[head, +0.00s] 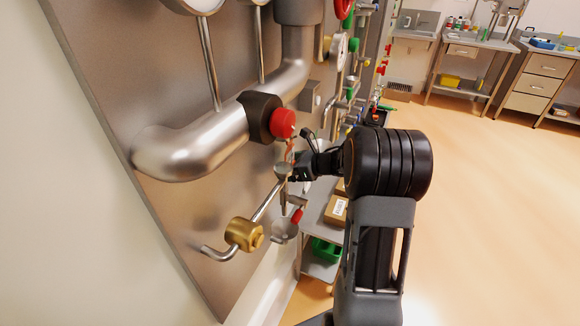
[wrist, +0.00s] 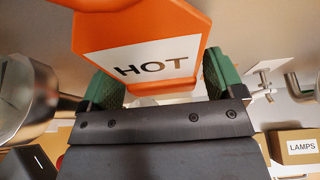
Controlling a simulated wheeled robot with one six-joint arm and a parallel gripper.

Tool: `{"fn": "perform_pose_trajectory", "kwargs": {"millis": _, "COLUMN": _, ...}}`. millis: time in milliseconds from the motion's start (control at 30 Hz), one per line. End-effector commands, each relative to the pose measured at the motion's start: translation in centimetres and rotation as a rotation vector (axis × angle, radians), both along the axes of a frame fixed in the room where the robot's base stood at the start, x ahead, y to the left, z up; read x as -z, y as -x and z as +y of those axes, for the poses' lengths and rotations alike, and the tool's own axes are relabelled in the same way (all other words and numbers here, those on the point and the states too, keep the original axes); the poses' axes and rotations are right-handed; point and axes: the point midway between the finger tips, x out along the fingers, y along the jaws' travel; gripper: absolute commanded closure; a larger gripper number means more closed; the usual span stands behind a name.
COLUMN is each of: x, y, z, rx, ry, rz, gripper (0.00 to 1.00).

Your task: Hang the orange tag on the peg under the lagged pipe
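The orange tag (wrist: 150,85), with a white panel reading HOT, fills the upper middle of the wrist view. In the head view my gripper (head: 303,166) is small and partly hidden by my arm, close to the panel below a red knob. A thick silver pipe (head: 200,140), which looks like the lagged pipe, bends across the panel. In the wrist view a small metal peg on a plate (wrist: 263,88) shows right of the gripper. I cannot tell if it is the task's peg.
A brass valve (head: 243,235) and a red knob (head: 284,123) stick out near the gripper. Below are a shelf with cardboard boxes (head: 337,208) and a green bin (head: 325,250). A LAMPS box (wrist: 300,147) shows in the wrist view. Open floor lies right.

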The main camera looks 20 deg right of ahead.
Motion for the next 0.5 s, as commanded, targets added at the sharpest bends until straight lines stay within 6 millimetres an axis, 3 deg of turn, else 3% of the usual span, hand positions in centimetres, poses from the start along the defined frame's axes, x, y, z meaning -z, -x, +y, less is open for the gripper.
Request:
{"fn": "perform_pose_trajectory", "kwargs": {"millis": 100, "x": 0.0, "y": 0.0, "z": 0.0, "rx": 0.000, "ry": 0.000, "rz": 0.000, "gripper": 0.03}}
{"fn": "perform_pose_trajectory", "kwargs": {"millis": 500, "x": -0.7, "y": 1.1, "z": -1.1, "rx": 0.004, "ry": 0.000, "rz": -0.002, "gripper": 0.03}}
